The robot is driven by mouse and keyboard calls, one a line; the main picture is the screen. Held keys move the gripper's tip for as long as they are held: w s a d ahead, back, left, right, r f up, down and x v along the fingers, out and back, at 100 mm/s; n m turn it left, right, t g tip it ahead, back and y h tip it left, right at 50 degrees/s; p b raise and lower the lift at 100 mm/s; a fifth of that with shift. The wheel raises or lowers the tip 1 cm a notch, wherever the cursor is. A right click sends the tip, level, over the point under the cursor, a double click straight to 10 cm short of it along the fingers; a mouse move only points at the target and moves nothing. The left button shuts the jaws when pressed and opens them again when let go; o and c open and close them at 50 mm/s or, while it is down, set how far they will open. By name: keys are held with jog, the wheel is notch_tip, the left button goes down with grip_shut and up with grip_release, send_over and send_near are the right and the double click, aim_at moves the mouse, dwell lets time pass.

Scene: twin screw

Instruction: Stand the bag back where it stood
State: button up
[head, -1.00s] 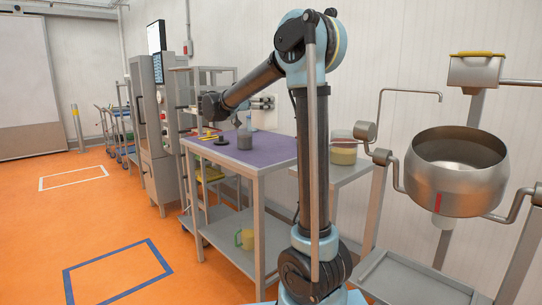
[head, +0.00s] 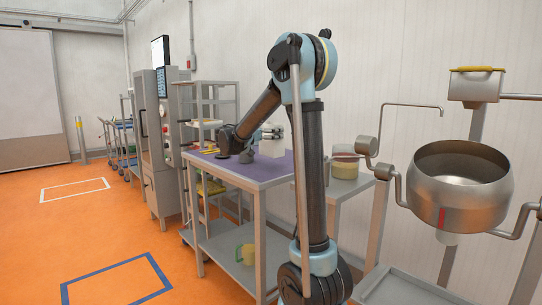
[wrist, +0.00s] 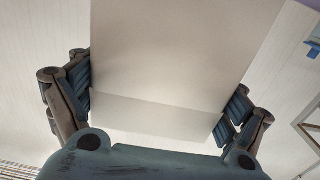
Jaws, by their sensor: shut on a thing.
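The bag (wrist: 170,60) is a large, smooth, pale off-white block in the wrist view, filling the space between the fingers and hiding much of what lies beyond. My gripper (wrist: 158,98) is shut on it, with dark finger pads on its left and right sides. In the head view my gripper (head: 255,142) is low over the far part of the purple-topped table (head: 262,176). A pale blocky piece (head: 271,131) shows there, small and partly behind my arm. I cannot tell whether the bag touches the table.
At right are a side table with a pale container (head: 345,166) and a steel bowl (head: 458,185) on a frame. The orange floor at left is open.

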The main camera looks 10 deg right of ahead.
aim_at(266, 146)
jog(key=shift+f, duration=3.2)
jog(key=o, duration=0.9)
jog(key=v, duration=1.2)
